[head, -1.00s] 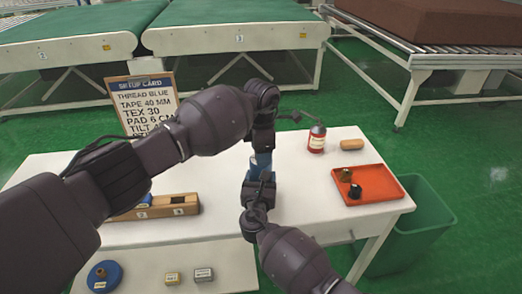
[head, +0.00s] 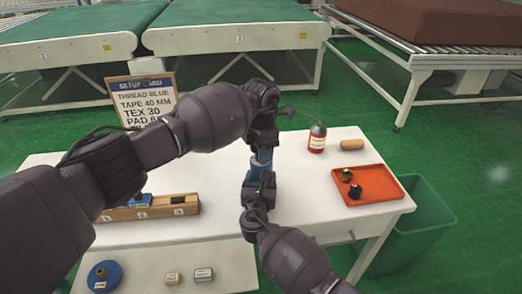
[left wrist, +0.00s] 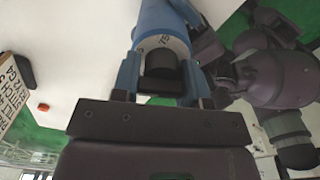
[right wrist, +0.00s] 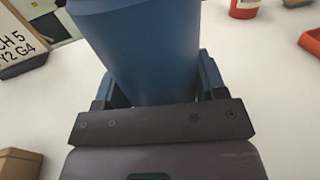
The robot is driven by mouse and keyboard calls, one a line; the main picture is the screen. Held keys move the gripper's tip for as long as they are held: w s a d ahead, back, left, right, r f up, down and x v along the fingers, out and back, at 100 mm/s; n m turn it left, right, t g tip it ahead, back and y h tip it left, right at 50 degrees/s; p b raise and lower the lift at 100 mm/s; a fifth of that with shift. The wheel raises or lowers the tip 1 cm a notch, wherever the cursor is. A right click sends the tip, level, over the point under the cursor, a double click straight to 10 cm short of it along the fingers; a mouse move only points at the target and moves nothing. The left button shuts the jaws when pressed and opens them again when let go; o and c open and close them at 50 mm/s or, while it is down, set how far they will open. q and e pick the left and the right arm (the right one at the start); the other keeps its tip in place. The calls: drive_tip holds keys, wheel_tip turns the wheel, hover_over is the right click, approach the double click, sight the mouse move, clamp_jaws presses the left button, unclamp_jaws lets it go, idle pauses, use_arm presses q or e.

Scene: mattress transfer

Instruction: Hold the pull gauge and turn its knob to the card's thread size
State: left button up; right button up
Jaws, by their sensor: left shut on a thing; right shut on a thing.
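The pull gauge (head: 261,158) is a blue cylinder, held upright above the white table between my two grippers. My left gripper (head: 262,146) points down from above, shut on the gauge's black knob (left wrist: 161,74). In the left wrist view a pale dial ring (left wrist: 162,43) beside the knob shows a mark that looks like 75. My right gripper (head: 262,176) is shut on the blue body, which fills the right wrist view (right wrist: 145,55). The setup card (head: 140,92) reads THREAD BLUE, TAPE 40 MM, TEX 30; my left arm hides its lower lines.
A lower shelf (head: 225,262) holds a blue disc (head: 104,276) and two small boxes. A green bin (head: 425,215) stands right.

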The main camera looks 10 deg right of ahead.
use_arm(q)
drive_tip(key=n, duration=0.6)
drive_tip(key=shift+s+d, duration=0.1)
drive_tip(key=shift+d, duration=0.05)
use_arm(e)
drive_tip(key=shift+r, duration=0.1)
use_arm(q)
drive_tip(key=n, duration=0.4)
drive_tip(key=shift+r, duration=0.1)
use_arm(e)
drive_tip(key=shift+a, duration=0.1)
use_arm(q)
drive_tip(key=shift+n, duration=0.5)
use_arm(e)
drive_tip(key=shift+a, duration=0.1)
use_arm(q)
drive_tip(key=o, duration=0.8)
wheel_tip(320, 180, up, 12)
use_arm(e)
drive_tip(key=shift+d, duration=0.2)
